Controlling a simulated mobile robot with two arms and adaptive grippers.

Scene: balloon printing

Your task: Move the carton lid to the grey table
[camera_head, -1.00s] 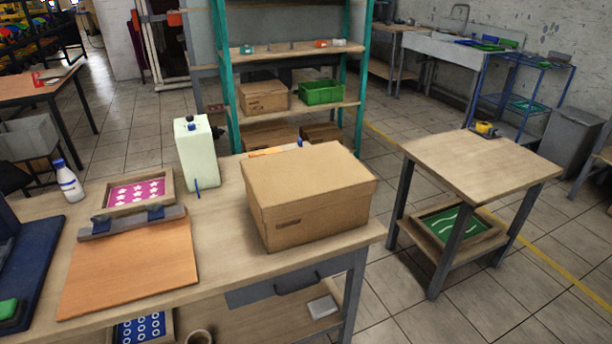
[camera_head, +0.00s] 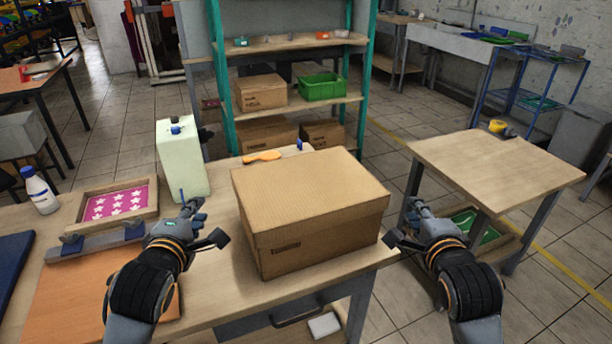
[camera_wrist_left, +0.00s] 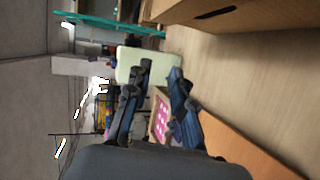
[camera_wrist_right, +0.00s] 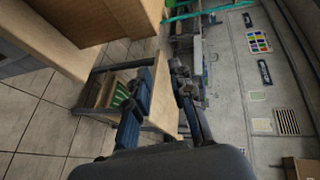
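The carton (camera_head: 320,240) stands on the wooden workbench, with its lid (camera_head: 306,184) on top as a shallow brown cover. The grey table (camera_head: 492,165) with a wooden top and grey legs stands to the right. My left gripper (camera_head: 200,216) is left of the carton, apart from it, and open and empty in the left wrist view (camera_wrist_left: 162,78). My right gripper (camera_head: 406,216) is right of the carton, in front of the grey table, and open and empty in the right wrist view (camera_wrist_right: 172,72). The carton's inside is hidden.
A pale canister (camera_head: 182,160), a pink star screen frame (camera_head: 116,203) and a white bottle (camera_head: 40,192) stand on the bench's left. A yellow tape item (camera_head: 502,128) lies at the grey table's back edge; most of its top is clear. A teal shelf (camera_head: 290,110) stands behind.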

